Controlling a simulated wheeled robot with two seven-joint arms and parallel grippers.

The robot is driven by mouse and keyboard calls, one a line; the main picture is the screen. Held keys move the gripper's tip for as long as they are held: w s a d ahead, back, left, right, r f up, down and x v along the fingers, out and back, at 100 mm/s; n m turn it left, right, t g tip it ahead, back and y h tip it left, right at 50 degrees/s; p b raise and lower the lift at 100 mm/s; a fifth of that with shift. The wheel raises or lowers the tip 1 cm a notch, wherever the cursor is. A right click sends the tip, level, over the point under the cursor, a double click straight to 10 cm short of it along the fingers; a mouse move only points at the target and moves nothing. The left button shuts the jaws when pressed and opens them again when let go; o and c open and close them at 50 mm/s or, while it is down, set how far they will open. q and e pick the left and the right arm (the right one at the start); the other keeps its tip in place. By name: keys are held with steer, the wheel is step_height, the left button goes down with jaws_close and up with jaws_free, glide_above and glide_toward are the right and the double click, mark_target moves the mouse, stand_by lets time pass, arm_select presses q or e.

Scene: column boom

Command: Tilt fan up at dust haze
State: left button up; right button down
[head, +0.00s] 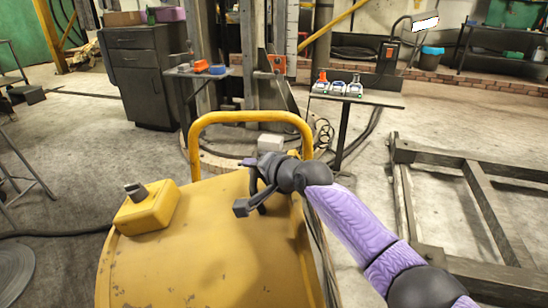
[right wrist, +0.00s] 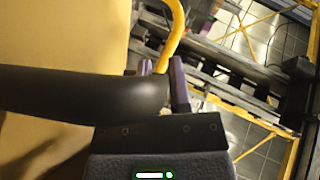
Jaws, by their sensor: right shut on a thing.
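The fan (head: 190,262) shows as a large worn yellow drum on the floor in front of me, with a yellow tube frame (head: 250,116) rising at its far side. My right gripper (head: 262,182) reaches over the drum's right part. In the right wrist view the fingers of my right gripper (right wrist: 162,74) are closed around the end of a dark round handle (right wrist: 75,92) that runs in from the left. The yellow tube frame (right wrist: 172,35) passes behind the fingers. My left gripper is not in view. I cannot make out any dust haze.
A yellow box (head: 147,207) with a grey knob sits on the drum's left. A dark steel frame (head: 455,158) lies on the floor at right. A small table (head: 352,98) with bottles stands behind, and a dark cabinet (head: 143,75) at back left.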

steer(key=c, duration=0.8)
jaws_free()
steer(key=shift+c, duration=0.2)
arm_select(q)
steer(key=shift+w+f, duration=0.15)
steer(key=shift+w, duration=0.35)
